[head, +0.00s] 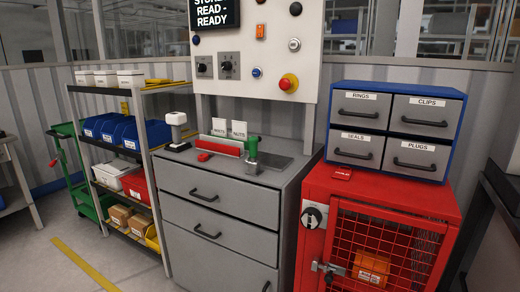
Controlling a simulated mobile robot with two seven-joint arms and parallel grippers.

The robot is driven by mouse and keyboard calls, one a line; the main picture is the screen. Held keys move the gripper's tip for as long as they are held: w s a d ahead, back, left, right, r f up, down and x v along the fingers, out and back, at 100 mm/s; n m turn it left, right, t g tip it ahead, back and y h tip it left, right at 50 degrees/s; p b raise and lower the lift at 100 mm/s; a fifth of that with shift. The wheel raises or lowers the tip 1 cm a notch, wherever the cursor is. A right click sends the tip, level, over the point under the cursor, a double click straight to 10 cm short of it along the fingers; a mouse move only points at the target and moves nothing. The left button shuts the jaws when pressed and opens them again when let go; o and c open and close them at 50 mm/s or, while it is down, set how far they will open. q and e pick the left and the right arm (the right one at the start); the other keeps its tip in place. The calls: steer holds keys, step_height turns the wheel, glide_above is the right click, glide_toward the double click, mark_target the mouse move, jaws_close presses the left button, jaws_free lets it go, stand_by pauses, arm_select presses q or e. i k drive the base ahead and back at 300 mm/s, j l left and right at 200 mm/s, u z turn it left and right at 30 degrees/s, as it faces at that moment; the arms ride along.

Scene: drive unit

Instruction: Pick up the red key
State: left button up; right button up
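I cannot make out a clear key shape. A small red piece (204,156) lies on the grey drawer cabinet's top, in front of a red and grey holder (220,146) with two white cards. I cannot tell whether either is the key. Neither of my grippers shows in the head view.
A green-handled tool (252,152) and a white-topped device (177,128) stand on the drawer cabinet (221,195). The blue box (397,88) has labelled drawers. A bin shelf (86,90) and green trolley (80,198) stand left. The front left floor is open.

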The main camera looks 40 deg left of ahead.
mark_target(202, 158)
steer(key=j+z, duration=0.4)
steer(key=j, duration=0.75)
steer(key=j+z, duration=0.4)
steer(key=j, duration=0.8)
